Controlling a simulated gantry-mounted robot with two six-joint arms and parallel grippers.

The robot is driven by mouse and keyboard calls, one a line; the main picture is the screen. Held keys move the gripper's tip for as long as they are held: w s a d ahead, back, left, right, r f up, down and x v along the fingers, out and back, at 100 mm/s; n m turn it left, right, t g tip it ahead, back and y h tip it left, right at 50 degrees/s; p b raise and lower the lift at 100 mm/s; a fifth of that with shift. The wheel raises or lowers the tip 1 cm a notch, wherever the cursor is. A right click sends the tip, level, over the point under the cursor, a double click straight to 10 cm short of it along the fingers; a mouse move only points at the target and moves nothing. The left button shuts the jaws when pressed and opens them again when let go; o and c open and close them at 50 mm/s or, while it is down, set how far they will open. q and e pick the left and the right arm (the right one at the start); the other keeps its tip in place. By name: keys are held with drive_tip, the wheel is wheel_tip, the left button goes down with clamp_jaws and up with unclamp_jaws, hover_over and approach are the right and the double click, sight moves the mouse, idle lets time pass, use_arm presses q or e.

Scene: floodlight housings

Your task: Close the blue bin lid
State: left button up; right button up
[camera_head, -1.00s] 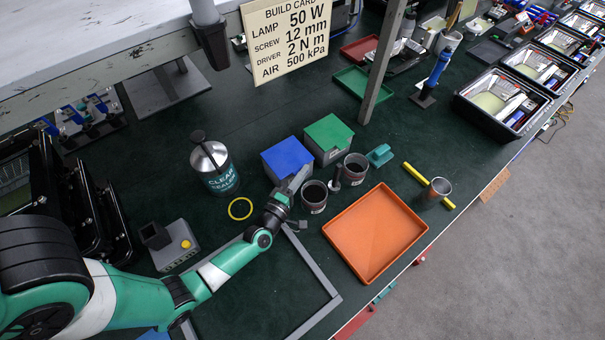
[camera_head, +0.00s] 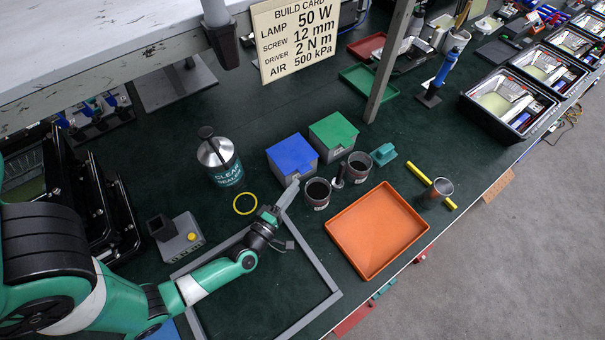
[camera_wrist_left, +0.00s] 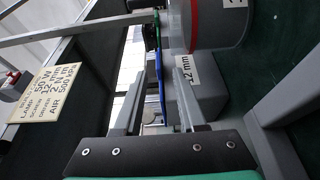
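The blue lid (camera_head: 291,154) lies flat on top of its grey bin (camera_head: 305,171), looking closed in the head view. In the left wrist view the lid (camera_wrist_left: 161,82) shows edge-on against the bin (camera_wrist_left: 207,95), which carries a "12 mm" label. My left gripper (camera_head: 289,190) is just in front of the bin on the near side. In the left wrist view my left gripper's fingers (camera_wrist_left: 160,75) are apart with nothing held between them. Whether a fingertip touches the bin cannot be told. My right gripper is not in view.
A green-lidded bin (camera_head: 333,130) stands right beside the blue one. Dark cups (camera_head: 317,194) and an orange tray (camera_head: 377,231) are to the right. A sealer can (camera_head: 219,160) and a yellow ring (camera_head: 245,204) are to the left. A grey frame (camera_head: 320,265) lies below the arm.

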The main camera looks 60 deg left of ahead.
use_arm(q)
drive_tip(key=v, duration=0.3)
drive_tip(key=shift+s+d, duration=0.15)
drive_tip(key=shift+s, duration=0.25)
